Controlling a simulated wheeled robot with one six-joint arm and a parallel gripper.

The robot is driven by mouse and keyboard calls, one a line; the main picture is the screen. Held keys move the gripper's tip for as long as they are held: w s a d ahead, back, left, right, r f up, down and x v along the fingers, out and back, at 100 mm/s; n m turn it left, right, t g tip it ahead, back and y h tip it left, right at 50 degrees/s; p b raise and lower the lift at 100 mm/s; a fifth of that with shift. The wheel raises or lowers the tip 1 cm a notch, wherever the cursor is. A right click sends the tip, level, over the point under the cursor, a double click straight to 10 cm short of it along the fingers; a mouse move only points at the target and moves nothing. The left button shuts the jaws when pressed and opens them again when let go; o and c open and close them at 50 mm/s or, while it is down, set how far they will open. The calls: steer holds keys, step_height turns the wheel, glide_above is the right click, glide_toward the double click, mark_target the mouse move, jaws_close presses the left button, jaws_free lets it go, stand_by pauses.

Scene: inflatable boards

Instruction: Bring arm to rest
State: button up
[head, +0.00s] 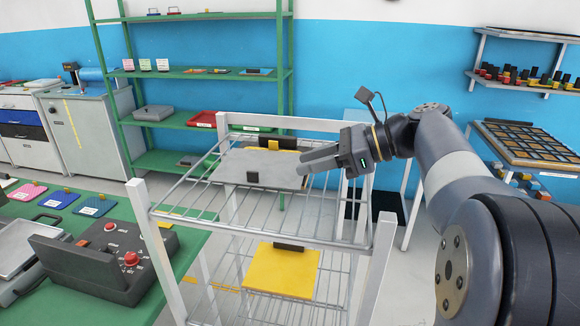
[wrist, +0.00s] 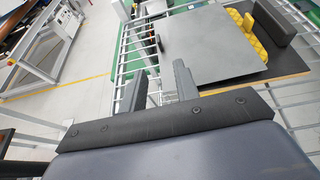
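My gripper (head: 303,165) is stretched out over the top shelf of a white wire rack (head: 190,213), at the right part of the grey board there. In the wrist view its two fingers (wrist: 158,88) stand apart with nothing seen between them. The grey board (head: 235,170) lies flat on the top shelf, with a dark block and a yellow piece at its far edge. The board also shows in the wrist view (wrist: 205,50), beyond the fingers. Whether the fingers touch the board cannot be told.
A yellow board (head: 283,272) lies on the lower shelf. A green table (head: 160,268) with a dark press-like device (head: 105,260) stands at left. Green shelving (head: 200,72) stands behind. A wall rack with small coloured items (head: 520,78) is at right. Open floor shows between.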

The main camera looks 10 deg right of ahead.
mark_target(270, 184)
steer(key=shift+v, duration=0.8)
steer(key=shift+a, duration=0.1)
steer(key=x, duration=1)
steer(key=shift+w+a+f, duration=0.15)
steer(key=shift+a+f, duration=0.05)
steer(key=shift+a, duration=0.15)
steer(key=shift+r, duration=0.2)
steer(key=shift+d, duration=0.2)
